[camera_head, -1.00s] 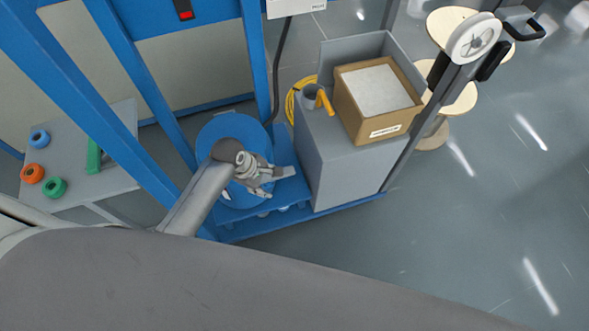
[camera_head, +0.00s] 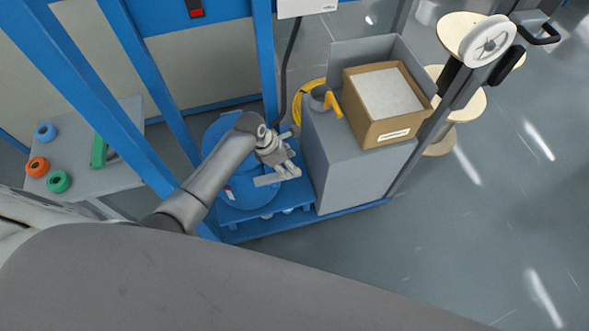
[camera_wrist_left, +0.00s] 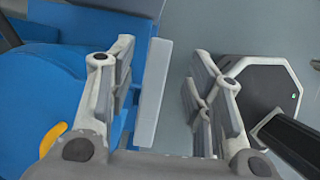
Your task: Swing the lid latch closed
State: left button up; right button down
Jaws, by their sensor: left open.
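My left gripper (camera_head: 288,168) reaches over the right side of the round blue drum (camera_head: 216,136). A flat grey bar (camera_head: 268,180), which looks like the latch, lies at the fingers. In the left wrist view the bar (camera_wrist_left: 152,95) stands between the two open fingers of my left gripper (camera_wrist_left: 162,90). It is close to the left finger, with a clear gap to the right finger. Whether the left finger touches it I cannot tell. The arm and hand hide part of the drum top. My right gripper is not in view.
A grey cabinet (camera_head: 340,165) with a cardboard box (camera_head: 372,128) and an orange tool (camera_head: 332,103) stands right of the drum. Blue frame posts (camera_head: 150,85) rise at left. A side table (camera_head: 115,182) holds coloured rings. Open floor (camera_head: 440,230) lies right.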

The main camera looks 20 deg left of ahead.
pick_arm(q)
jog(key=shift+b+x, duration=0.5)
jog(key=shift+x, duration=2.25)
grip_shut()
